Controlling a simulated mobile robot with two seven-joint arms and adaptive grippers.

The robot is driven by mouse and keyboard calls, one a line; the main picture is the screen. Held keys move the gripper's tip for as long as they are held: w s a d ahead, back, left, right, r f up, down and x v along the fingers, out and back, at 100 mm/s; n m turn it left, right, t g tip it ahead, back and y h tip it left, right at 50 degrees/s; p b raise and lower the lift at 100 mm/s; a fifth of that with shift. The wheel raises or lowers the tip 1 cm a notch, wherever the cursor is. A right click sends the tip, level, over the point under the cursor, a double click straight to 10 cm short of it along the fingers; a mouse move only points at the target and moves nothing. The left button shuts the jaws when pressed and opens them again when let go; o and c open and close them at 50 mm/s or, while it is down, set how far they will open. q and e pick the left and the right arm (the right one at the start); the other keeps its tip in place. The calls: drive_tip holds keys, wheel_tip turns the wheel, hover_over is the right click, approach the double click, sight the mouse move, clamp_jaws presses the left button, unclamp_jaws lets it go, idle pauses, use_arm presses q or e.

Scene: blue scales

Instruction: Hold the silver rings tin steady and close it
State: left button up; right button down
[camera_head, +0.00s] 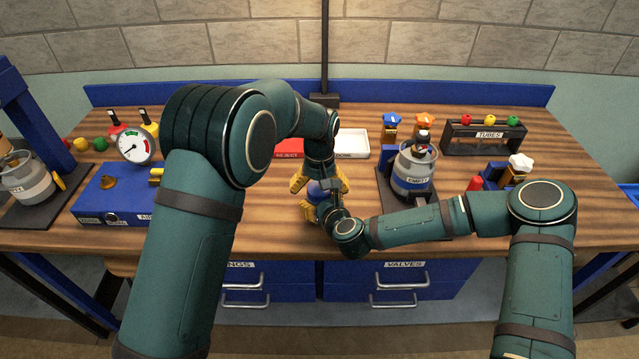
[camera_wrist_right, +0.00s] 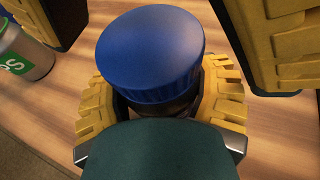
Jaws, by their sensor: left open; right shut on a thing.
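The tin's round blue lid (camera_wrist_right: 150,45) fills the middle of the right wrist view; it also shows as a small blue patch in the head view (camera_head: 316,189). It sits on top of the tin body, which is dark in shadow and nearly all hidden. My right gripper (camera_wrist_right: 160,98) is shut around the body just below the lid, one yellow finger on each side. My left gripper (camera_head: 322,180) is open above, its yellow fingers to either side of the lid and apart from it. I cannot tell whether the lid is fully tightened.
A silver can (camera_wrist_right: 22,55) with a green label stands nearby, hidden in the head view. Behind are a red tray (camera_head: 288,149) and a white tray (camera_head: 352,144). A canister (camera_head: 413,170) stands right, a blue gauge box (camera_head: 118,197) left. Bare wood lies in front.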

use_arm(q)
drive_tip(key=c, duration=1.3)
drive_tip(key=shift+c, duration=0.2)
drive_tip(key=o, duration=1.2)
drive_tip(key=shift+r, duration=0.1)
drive_tip(key=shift+r, duration=2.2)
